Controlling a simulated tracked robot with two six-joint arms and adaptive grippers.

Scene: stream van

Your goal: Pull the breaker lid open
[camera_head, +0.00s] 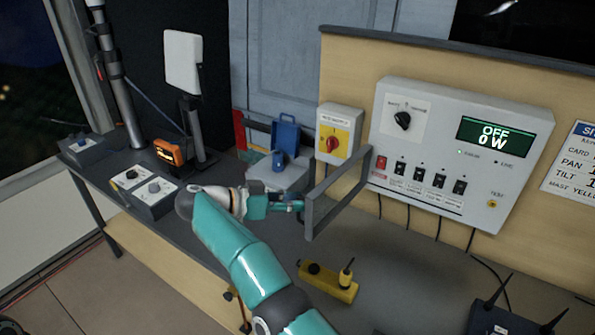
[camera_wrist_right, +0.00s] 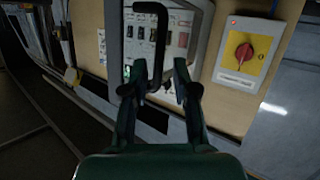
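The breaker lid (camera_head: 318,215) is a grey open frame standing out from the left side of the white breaker panel (camera_head: 440,130), with the row of switches uncovered to its right. My right gripper (camera_head: 297,206) is at the lid's outer left edge. In the right wrist view, a dark bent bar (camera_wrist_right: 161,45), apparently part of the lid, runs down between the spread fingers of my right gripper (camera_wrist_right: 154,78). The fingers stand apart; whether one touches the bar I cannot tell. My left gripper is out of view.
A yellow box with a red rotary switch (camera_head: 333,143) is mounted left of the panel. A yellow device (camera_head: 328,281) lies on the bench below the lid. A black antenna box (camera_head: 492,318) is at lower right. A blue-handled case (camera_head: 287,135) stands behind my gripper.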

